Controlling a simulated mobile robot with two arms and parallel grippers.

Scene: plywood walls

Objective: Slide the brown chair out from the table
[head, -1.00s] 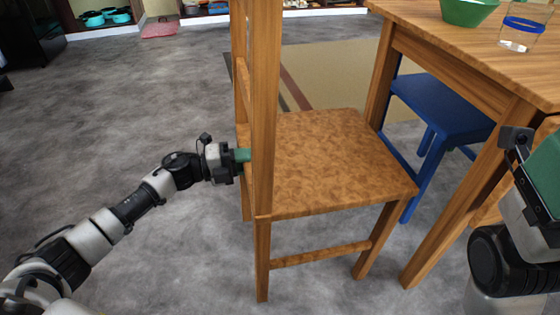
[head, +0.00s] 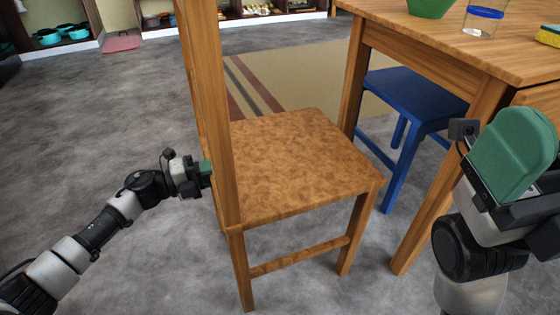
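The brown wooden chair (head: 300,160) stands upright in the middle of the head view, its seat clear of the table's front legs and its back on the left. The wooden table (head: 440,45) is at the upper right. My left gripper (head: 206,172) is at the chair's back post; its green fingertips reach to or behind the post, so whether they are closed on it is hidden. My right gripper (head: 515,150) is raised at the right, in front of the table, away from the chair; its green finger pad shows but its opening does not.
A blue chair (head: 415,97) stands under the table. A green bowl (head: 430,6), a glass with a blue rim (head: 483,18) and a yellow sponge (head: 549,34) are on the table. A striped rug (head: 300,80) lies behind. Grey floor at the left is free.

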